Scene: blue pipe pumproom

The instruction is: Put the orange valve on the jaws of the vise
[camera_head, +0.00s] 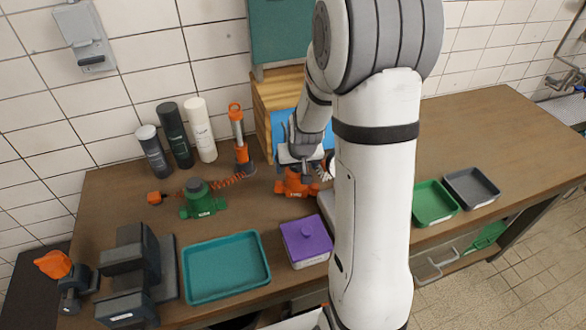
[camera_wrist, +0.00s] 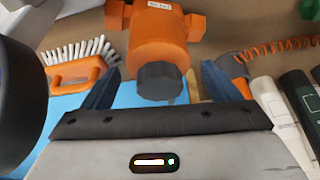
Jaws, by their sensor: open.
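The orange valve (camera_head: 294,187) stands on the workbench beneath my gripper (camera_head: 298,163), partly hidden by it in the head view. In the wrist view the valve (camera_wrist: 160,38) has an orange body with side stubs, a white label and a dark ribbed knob. My gripper (camera_wrist: 160,72) is open, with one blue-grey finger on each side of the knob and visible gaps to both. The dark grey vise (camera_head: 130,262) is at the front left of the bench, well left of my gripper. I see nothing resting on its jaws.
A green valve (camera_head: 202,199), teal tray (camera_head: 226,266) and purple box (camera_head: 306,241) lie between the vise and my gripper. Several bottles (camera_head: 174,136) stand behind. An orange-handled brush (camera_wrist: 78,68) and an orange coiled hose (camera_wrist: 280,50) flank the valve. Green (camera_head: 434,204) and grey trays (camera_head: 472,188) sit right.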

